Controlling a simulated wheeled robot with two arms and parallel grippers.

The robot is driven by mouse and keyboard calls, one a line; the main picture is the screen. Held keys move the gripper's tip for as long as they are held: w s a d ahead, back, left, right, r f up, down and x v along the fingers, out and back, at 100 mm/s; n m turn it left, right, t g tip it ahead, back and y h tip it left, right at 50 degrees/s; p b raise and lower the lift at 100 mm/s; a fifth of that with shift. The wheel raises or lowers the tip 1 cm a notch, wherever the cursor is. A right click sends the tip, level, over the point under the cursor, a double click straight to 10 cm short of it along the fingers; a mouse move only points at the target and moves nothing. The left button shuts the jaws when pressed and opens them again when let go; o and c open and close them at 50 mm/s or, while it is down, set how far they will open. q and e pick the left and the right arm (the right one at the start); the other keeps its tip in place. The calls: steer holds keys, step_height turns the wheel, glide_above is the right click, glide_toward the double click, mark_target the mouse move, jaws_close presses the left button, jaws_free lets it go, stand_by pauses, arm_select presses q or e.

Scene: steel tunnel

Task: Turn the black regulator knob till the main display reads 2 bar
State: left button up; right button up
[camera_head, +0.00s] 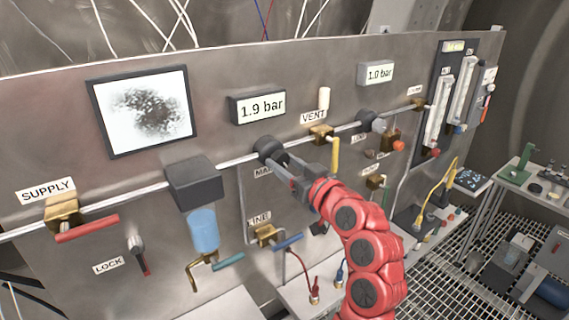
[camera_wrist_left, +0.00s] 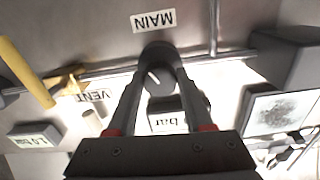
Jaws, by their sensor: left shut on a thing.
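The black regulator knob (camera_head: 268,147) sits on the pipe below the main display (camera_head: 258,107), which reads 1.9 bar. My left gripper (camera_head: 285,163) is at the knob, shut on it. In the left wrist view, the two fingers (camera_wrist_left: 160,72) lie on either side of the round black knob (camera_wrist_left: 157,82), which has a pale mark on its face. My right gripper is not in view.
A second display (camera_head: 376,74) reads 1.0 bar. The VENT valve with its yellow handle (camera_head: 335,155) is close to the right of the knob. The filter with a blue bowl (camera_head: 203,230) and the red SUPPLY handle (camera_head: 87,229) are at left. A blue handle (camera_head: 288,241) is below.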

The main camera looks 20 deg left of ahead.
arm_select(q)
jaws_close()
steer(key=shift+f+m+b, duration=0.15)
steer(key=shift+m+b, duration=0.35)
steer(key=shift+b, duration=0.7)
steer(key=shift+m, duration=0.3)
steer(key=o, duration=0.8)
jaws_free()
